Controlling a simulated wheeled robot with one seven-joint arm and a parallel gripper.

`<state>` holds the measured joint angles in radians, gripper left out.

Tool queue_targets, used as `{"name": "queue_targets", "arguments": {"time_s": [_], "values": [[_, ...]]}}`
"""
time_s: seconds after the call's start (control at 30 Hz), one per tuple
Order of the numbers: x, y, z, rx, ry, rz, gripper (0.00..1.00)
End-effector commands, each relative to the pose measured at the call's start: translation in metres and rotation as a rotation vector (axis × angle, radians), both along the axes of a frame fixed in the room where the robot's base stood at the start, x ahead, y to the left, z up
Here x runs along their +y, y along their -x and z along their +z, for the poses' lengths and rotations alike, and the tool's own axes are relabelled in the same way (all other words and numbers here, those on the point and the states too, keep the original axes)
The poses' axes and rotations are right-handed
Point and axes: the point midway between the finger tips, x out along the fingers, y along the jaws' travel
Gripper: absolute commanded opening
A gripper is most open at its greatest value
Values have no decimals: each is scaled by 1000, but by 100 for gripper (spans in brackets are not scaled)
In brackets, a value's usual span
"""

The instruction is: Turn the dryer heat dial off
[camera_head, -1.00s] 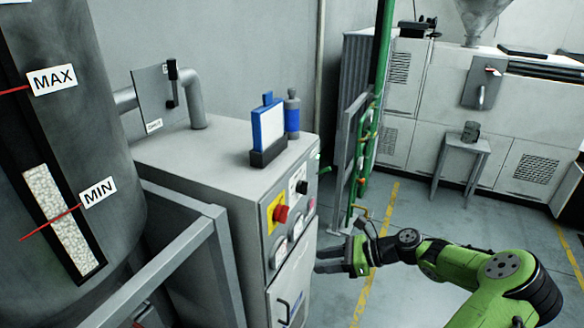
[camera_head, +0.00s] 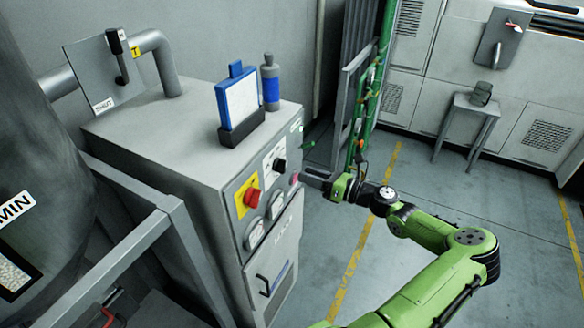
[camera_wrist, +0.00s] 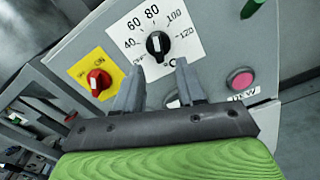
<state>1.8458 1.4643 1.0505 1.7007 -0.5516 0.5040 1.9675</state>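The heat dial is a black knob on a white plate (camera_head: 274,160) on the front of the grey dryer cabinet. In the wrist view the dial (camera_wrist: 158,46) shows a scale marked 40 to 120 and °C. A white mark shows on the knob, roughly toward 80, but its exact setting is hard to read. My gripper (camera_head: 312,182) is near the panel's right edge. In the wrist view my gripper (camera_wrist: 158,72) is open and empty, its two fingers pointing at the dial, which shows just beyond and between the tips. No contact is visible.
A red switch on a yellow plate (camera_head: 250,197) sits left of the dial, with round gauges (camera_head: 254,234) below. A pink button (camera_wrist: 240,80) is to the right. A blue-framed board (camera_head: 238,103) and bottle (camera_head: 270,82) stand on the cabinet. Green pipes (camera_head: 370,90) rise behind my gripper.

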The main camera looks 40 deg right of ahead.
Motion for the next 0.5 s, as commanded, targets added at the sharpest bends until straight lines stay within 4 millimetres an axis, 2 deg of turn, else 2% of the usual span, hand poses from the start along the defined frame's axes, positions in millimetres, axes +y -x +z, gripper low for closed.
{"name": "queue_targets", "arguments": {"time_s": [0.1,0.2,0.33,0.5], "values": [[11,-28,1,-2,-2,4,39],[16,-44,1,0,-1,3,39],[20,-55,1,0,0,0,39],[20,-57,0,0,0,0,39]]}}
